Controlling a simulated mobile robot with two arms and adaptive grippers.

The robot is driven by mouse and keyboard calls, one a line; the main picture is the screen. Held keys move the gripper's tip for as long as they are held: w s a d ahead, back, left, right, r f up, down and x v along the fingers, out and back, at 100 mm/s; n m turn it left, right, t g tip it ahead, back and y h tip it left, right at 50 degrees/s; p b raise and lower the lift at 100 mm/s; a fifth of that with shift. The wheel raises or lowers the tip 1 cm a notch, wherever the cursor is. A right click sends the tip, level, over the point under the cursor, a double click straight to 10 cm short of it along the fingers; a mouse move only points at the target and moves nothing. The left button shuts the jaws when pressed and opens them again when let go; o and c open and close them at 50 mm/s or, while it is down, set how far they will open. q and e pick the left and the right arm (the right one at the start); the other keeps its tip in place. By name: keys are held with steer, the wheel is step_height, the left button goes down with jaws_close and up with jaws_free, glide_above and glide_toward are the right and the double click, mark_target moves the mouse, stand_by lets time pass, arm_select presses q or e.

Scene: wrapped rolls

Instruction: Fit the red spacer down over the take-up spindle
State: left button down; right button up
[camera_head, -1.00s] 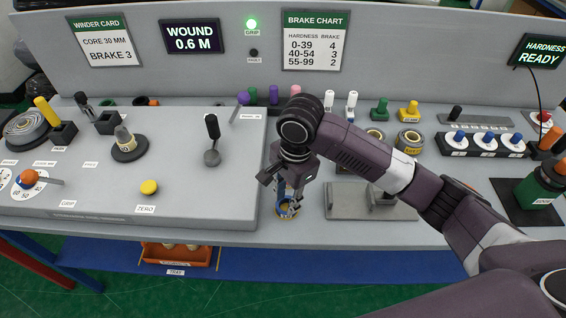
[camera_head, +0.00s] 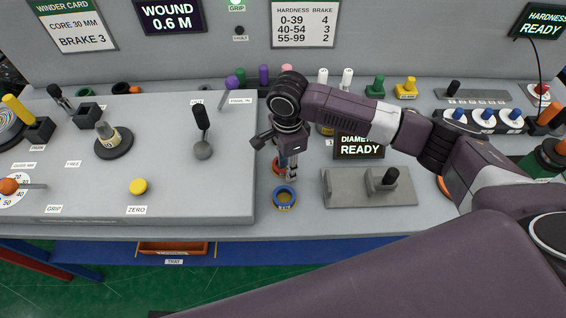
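A red ring (camera_head: 277,170), which looks like the red spacer, is on the bench and partly hidden behind my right gripper (camera_head: 291,175). The fingers point down just right of the ring and look close together; I cannot tell whether they touch it or how far they are open. My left gripper is out of view.
The raised grey panel (camera_head: 200,198) ends just left of the rings and carries a black-knobbed lever (camera_head: 201,130) and a yellow button (camera_head: 138,186). A grey plate with a block (camera_head: 340,185) lies right of the rings. Coloured pegs line the back.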

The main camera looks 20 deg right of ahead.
steer(key=c, duration=0.6)
jaws_close()
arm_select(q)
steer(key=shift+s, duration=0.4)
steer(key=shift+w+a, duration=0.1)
arm_select(e)
steer(key=shift+r, duration=0.1)
